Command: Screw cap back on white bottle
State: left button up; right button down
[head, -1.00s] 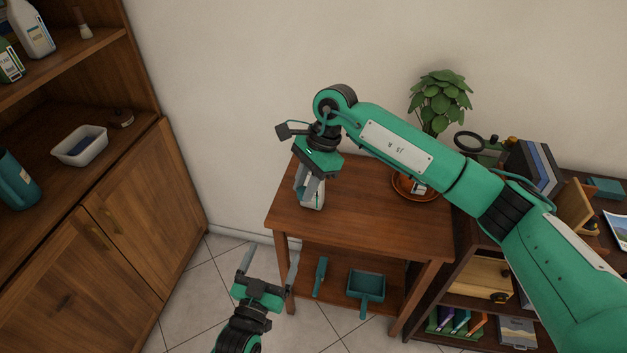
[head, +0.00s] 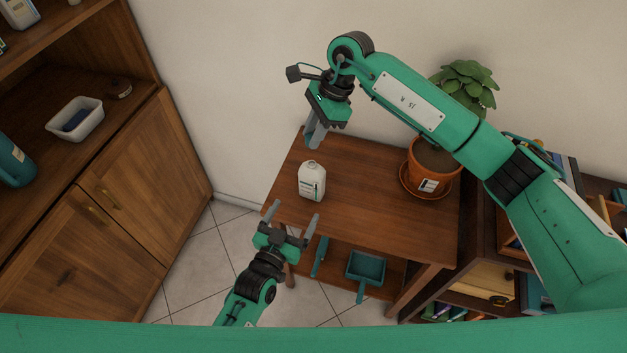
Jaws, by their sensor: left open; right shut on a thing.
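The white bottle (head: 312,184) stands upright on the wooden side table (head: 365,205), near its left end. My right gripper (head: 314,143) is above and a little behind the bottle in the picture, apart from it, fingers pointing down. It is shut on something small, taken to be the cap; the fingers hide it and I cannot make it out. My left gripper (head: 293,215) is open and empty, in front of the bottle at the table's front left edge, fingers pointing toward the bottle.
A potted plant (head: 431,166) stands on a saucer at the table's right. A teal dustpan (head: 365,270) and brush (head: 320,257) lie on the lower shelf. A wooden cabinet (head: 140,180) with a white tub (head: 76,120) stands left. The tabletop between bottle and plant is clear.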

jog(key=shift+w, duration=0.1)
pick_arm(q)
jog(key=x, duration=1.2)
jog(key=shift+w, duration=0.1)
jog(key=shift+c, duration=0.3)
jog(key=c, duration=1.4)
pick_arm(e)
send_over(314, 165)
jog(key=shift+f, duration=2.55)
